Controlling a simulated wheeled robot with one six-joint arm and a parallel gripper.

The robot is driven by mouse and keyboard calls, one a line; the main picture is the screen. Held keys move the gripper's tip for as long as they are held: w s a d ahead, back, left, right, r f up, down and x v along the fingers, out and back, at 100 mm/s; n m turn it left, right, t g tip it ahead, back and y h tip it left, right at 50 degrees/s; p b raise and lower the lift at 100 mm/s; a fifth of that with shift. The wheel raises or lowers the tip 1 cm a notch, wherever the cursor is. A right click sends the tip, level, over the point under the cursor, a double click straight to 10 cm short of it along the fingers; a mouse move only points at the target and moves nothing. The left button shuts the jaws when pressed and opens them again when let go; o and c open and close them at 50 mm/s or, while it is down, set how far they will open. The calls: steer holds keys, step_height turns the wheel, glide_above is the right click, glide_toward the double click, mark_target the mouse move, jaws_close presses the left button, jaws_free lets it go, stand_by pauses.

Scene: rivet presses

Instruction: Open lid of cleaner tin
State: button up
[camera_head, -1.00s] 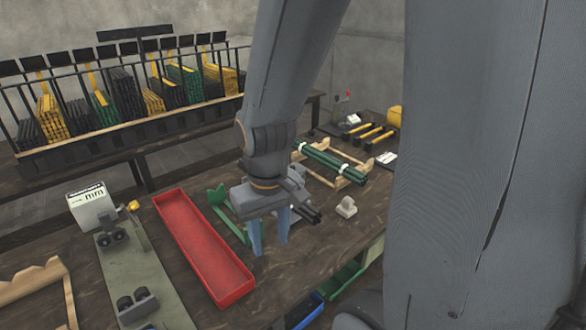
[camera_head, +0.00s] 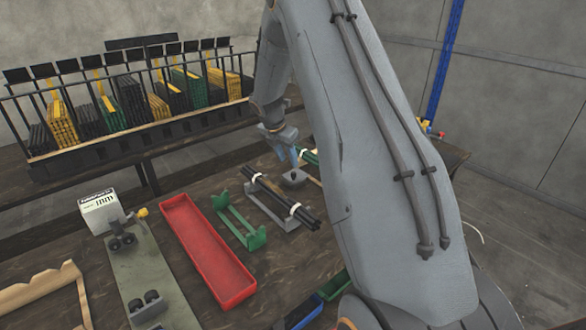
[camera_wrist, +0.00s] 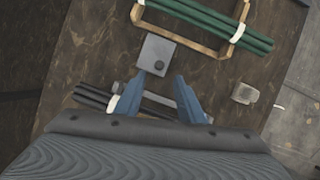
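A small grey square tin (camera_wrist: 152,52) with a dark round knob on top shows in the wrist view, just beyond my fingertips. It looks like the cleaner tin, though no label is readable. In the head view the grey tin (camera_head: 295,180) stands on the bench behind a bundle of black rods, below my gripper (camera_head: 297,156). In the wrist view my gripper (camera_wrist: 158,85) has its two blue fingers apart with nothing held between them. The fingertips appear apart from the tin; their exact height above it is hard to tell.
Black rods (camera_head: 265,190) lie in a grey holder close to the tin. Green rods (camera_wrist: 215,22) rest on a wooden rack on the tin's other side. A pale block (camera_wrist: 245,93) sits to the right. A green stand (camera_head: 238,222) and red tray (camera_head: 205,250) are left.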

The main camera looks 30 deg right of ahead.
mark_target(294, 172)
steer(key=shift+p+x, duration=1)
steer(key=shift+x, duration=3.05)
steer(key=shift+w+d+r, duration=0.1)
steer(key=shift+w, duration=0.05)
jaws_close()
